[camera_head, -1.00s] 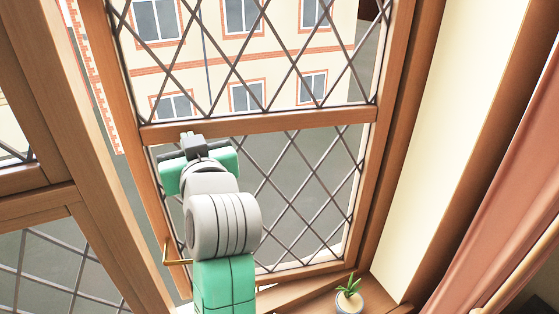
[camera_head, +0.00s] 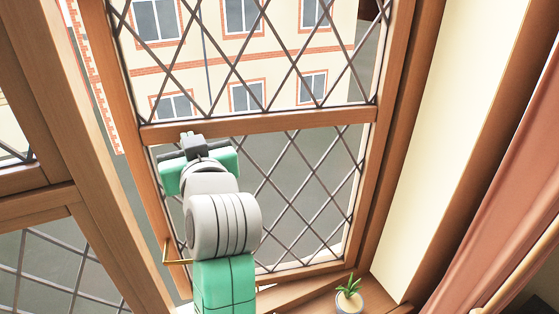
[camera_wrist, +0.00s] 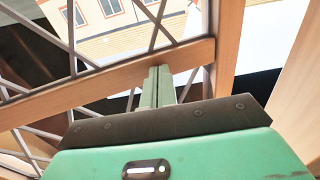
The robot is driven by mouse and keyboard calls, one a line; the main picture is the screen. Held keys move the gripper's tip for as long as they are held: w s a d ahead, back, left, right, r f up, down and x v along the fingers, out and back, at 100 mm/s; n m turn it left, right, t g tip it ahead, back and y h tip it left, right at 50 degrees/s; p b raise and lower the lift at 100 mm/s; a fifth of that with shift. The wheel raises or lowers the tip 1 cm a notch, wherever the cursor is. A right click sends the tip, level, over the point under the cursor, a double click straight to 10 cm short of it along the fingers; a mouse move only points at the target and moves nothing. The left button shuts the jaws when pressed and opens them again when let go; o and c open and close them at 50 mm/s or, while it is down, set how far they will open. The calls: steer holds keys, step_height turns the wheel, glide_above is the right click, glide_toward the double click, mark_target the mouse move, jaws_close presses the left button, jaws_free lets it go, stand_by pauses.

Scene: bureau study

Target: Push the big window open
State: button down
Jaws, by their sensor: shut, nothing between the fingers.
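The big window (camera_head: 255,124) has a wooden frame, a middle crossbar and diamond lattice panes. It stands ajar, with a gap showing outdoors between its left stile and the fixed post. A brass handle (camera_head: 168,254) is low on the left stile. My gripper (camera_head: 187,136) is at the left end of the crossbar, near the left stile. In the wrist view my gripper (camera_wrist: 159,80) has its fingers together, with tips at the crossbar (camera_wrist: 105,82). They look against the wood or very close to it; contact cannot be told for sure. The fingers hold nothing.
A small potted plant (camera_head: 348,294) stands on the sill below the window's right side. A pink curtain (camera_head: 500,220) hangs at the right. A fixed wooden post (camera_head: 75,140) and another lattice window (camera_head: 50,265) are at the left. A building shows outside.

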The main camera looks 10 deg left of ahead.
steer(key=shift+w, duration=0.1)
steer(key=shift+x, duration=1.95)
steer(key=shift+a, duration=0.1)
steer(key=v, duration=2)
steer(key=shift+p, duration=0.35)
